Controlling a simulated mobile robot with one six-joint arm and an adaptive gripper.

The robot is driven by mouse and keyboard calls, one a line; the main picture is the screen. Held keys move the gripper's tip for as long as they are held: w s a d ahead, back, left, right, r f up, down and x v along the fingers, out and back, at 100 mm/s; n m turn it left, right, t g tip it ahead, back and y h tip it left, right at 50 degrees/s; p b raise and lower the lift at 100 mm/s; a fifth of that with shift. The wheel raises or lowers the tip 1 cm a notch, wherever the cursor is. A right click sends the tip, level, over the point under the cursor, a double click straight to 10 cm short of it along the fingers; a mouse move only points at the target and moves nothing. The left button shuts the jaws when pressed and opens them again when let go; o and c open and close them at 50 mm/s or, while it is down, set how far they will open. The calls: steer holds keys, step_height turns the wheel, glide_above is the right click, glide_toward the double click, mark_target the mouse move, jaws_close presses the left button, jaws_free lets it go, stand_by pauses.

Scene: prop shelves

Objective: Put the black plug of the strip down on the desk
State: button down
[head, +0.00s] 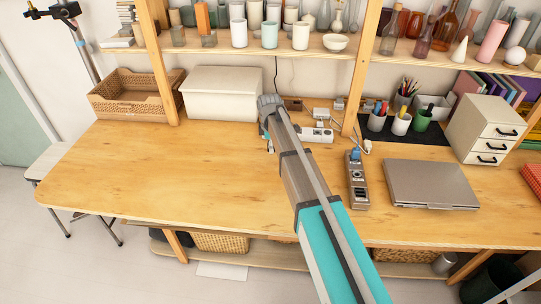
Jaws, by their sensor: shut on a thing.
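My gripper (269,146) is at the far end of my arm, pointing down over the middle of the wooden desk (170,180). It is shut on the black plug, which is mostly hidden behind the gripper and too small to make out. A grey power strip (358,190) lies on the desk to the right of my arm, with a blue plug (355,154) at its far end. A white power strip (318,135) lies behind, near the wall, just right of my arm. I cannot tell how high the gripper is above the desk.
A closed laptop (430,184) lies right of the grey strip. Pen cups (401,124) and a white drawer unit (488,130) stand behind it. A white box (225,94) and a wicker basket (130,96) stand at the back left. The desk's left half is clear.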

stand_by(0.3)
steer(key=shift+w+a+f+b, duration=0.15)
steer(key=shift+w+f+b, duration=0.25)
steer(key=shift+f+b, duration=1.6)
steer(key=shift+f, duration=0.1)
steer(key=shift+c, duration=2.1)
jaws_free()
steer(key=r+p, duration=1.2)
steer(key=shift+a+r, duration=0.15)
steer(key=shift+a, duration=0.1)
